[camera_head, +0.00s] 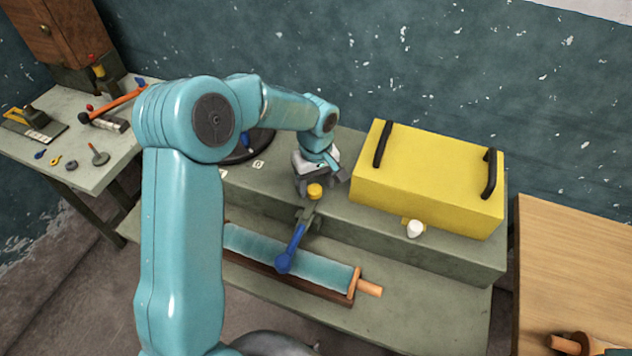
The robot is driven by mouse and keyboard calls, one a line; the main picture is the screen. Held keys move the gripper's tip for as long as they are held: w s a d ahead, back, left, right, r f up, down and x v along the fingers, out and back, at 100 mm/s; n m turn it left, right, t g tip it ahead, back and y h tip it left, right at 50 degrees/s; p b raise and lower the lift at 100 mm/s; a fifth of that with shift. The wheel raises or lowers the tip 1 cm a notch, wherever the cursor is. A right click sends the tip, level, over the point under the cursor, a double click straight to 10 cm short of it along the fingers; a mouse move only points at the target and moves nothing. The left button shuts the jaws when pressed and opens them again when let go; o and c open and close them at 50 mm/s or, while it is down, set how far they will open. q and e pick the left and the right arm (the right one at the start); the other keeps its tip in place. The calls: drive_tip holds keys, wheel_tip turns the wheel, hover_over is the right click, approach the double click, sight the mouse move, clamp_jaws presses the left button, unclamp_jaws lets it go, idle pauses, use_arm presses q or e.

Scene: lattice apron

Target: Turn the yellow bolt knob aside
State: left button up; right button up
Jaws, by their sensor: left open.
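A round yellow knob (315,191) sits at the front edge of the grey raised step, above a dark grey fitting with a blue-handled lever (290,250) slanting down toward the viewer. My left gripper (321,180) is just above and behind the knob, jaws apart and pointing down. It looks very close to the knob; whether it touches cannot be told. The arm hides part of the step behind it.
A yellow box (430,178) with two black handles stands right of the gripper. A teal roll (300,258) in a wooden frame lies below on the bench. A tool table (115,165) is at left and a wooden table (570,260) at right.

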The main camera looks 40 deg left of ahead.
use_arm(q)
drive_tip(key=shift+s+d+f, duration=0.1)
drive_tip(key=shift+d+f, duration=0.05)
drive_tip(key=shift+f, duration=0.05)
drive_tip(key=shift+s+r, duration=0.15)
drive_tip(key=shift+s, duration=0.35)
drive_tip(key=shift+w, duration=0.1)
drive_tip(key=shift+w+f, duration=0.3)
drive_tip(key=shift+c, duration=0.9)
drive_tip(key=shift+w, duration=0.15)
drive_tip(key=c, duration=0.6)
drive_tip(key=shift+s+r, duration=0.1)
drive_tip(key=shift+s, duration=0.1)
drive_tip(key=c, duration=0.3)
use_arm(e)
drive_tip(key=shift+s+r, duration=0.15)
drive_tip(key=shift+s, duration=0.15)
drive_tip(key=shift+d, duration=0.1)
